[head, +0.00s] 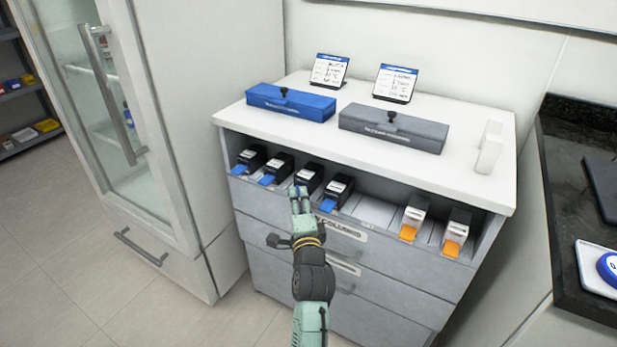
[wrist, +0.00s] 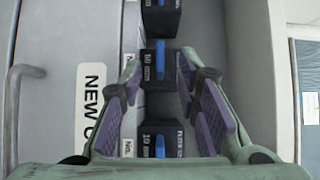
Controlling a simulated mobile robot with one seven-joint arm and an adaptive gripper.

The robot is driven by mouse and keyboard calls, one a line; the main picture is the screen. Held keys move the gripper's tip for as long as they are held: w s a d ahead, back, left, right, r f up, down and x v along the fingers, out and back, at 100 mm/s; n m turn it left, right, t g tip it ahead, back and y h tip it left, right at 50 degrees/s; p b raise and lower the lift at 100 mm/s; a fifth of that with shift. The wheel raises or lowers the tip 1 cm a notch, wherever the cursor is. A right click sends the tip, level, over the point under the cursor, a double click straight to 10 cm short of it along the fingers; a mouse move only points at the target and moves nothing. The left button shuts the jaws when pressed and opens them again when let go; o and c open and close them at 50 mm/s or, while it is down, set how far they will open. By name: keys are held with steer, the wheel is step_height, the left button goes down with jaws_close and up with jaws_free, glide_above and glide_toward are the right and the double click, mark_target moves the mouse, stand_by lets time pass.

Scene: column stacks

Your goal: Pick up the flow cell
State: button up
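Black cartridges with blue tabs stand in a row in the open top drawer in the head view; one is right of my gripper (head: 337,192) and another is just behind it (head: 308,176). Two pale cartridges with orange tabs (head: 414,217) stand further right. I cannot tell which is the flow cell; the small labels are hard to read. My gripper (head: 300,190) is over the drawer's front edge. In the wrist view my gripper (wrist: 162,92) is open, its purple pads apart. A black cartridge (wrist: 157,72) shows between and beyond the fingertips, and another (wrist: 160,138) lies nearer, partly hidden.
The drawer (head: 375,210) has an empty stretch between black and orange-tabbed cartridges. On the cabinet top are a blue box (head: 290,103), a grey box (head: 393,130), two label cards (head: 330,70) and a white block (head: 489,148). A glass-door cabinet (head: 125,120) stands left.

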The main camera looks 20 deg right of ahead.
steer(key=shift+x, duration=1.1)
jaws_close()
